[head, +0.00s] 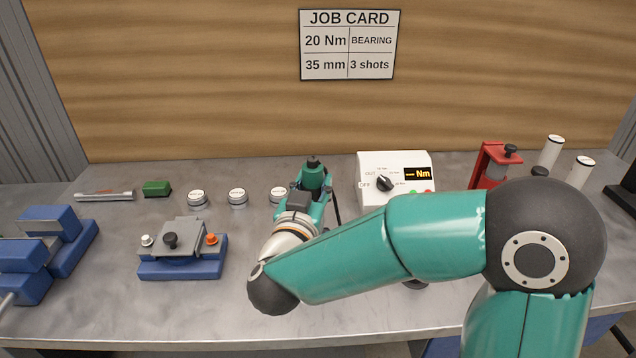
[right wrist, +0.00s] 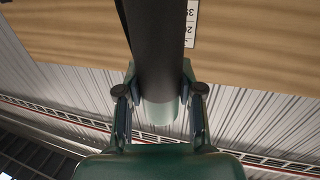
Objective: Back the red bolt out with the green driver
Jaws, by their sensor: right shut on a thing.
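My right gripper (head: 308,197) is shut on the green driver (head: 313,174), over the back middle of the bench, with the driver's dark top upward. In the right wrist view the driver's dark shaft (right wrist: 158,50) stands between the two fingers (right wrist: 160,95). The driver's lower part is hidden behind my arm in the head view. The red bolt (head: 211,239), orange-red, sits on the right side of a blue fixture (head: 180,270) with a grey plate and black knob. A white bolt (head: 147,240) is on its left side. The driver is apart from the red bolt. My left gripper is not in view.
A white control box (head: 394,165) with a dial and an "Nm" display stands behind my right arm. Several round lidded tins (head: 238,197) and a green block (head: 157,188) line the back. Blue blocks (head: 50,222) are at left, a red stand (head: 493,165) at right.

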